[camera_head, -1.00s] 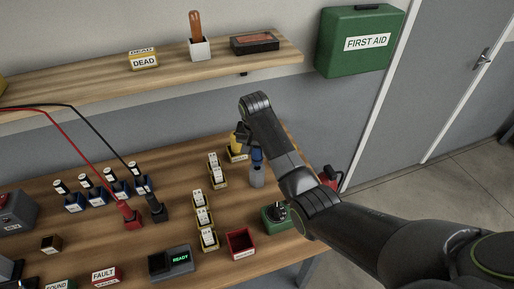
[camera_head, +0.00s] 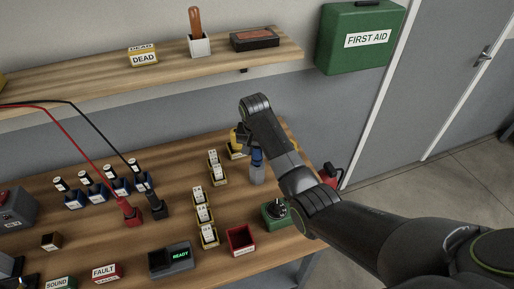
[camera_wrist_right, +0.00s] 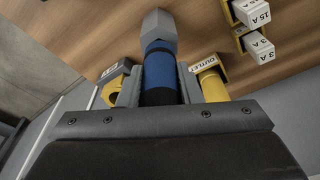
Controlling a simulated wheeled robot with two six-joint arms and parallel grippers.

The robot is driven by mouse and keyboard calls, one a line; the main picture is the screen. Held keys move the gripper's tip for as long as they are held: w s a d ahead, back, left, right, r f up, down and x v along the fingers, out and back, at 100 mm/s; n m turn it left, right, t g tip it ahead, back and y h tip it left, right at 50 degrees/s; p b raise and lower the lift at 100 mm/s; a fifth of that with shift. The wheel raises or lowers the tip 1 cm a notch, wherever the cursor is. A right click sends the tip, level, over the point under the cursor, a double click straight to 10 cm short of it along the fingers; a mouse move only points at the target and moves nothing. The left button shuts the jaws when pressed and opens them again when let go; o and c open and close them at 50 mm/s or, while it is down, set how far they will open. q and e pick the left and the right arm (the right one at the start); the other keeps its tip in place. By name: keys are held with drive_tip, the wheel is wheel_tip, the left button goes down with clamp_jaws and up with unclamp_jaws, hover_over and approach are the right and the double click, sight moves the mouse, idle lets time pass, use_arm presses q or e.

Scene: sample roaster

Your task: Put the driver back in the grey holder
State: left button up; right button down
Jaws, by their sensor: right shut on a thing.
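The driver (camera_wrist_right: 158,72), with a blue and black handle, is between the fingers of my right gripper (camera_wrist_right: 158,90), which is shut on it. In the head view the blue handle (camera_head: 257,154) shows just below my right wrist, upright or nearly so. The grey holder (camera_head: 257,174) is directly under the handle; in the wrist view it is the grey block (camera_wrist_right: 158,28) at the handle's far end. No shaft shows between handle and holder. I cannot tell how deep the driver sits. My left gripper is out of view.
A yellow holder labelled OUTLET (camera_wrist_right: 212,78) stands close beside the driver, and another yellow part (camera_wrist_right: 115,92) is on the other side. Fuse blocks (camera_head: 204,215), a red bin (camera_head: 241,240) and a green device (camera_head: 275,214) stand nearby. The shelf (camera_head: 100,85) is above.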

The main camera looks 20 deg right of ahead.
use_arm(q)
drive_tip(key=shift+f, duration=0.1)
use_arm(e)
drive_tip(key=shift+f, duration=0.65)
drive_tip(key=c, duration=0.9)
unclamp_jaws()
drive_tip(key=shift+c, duration=0.2)
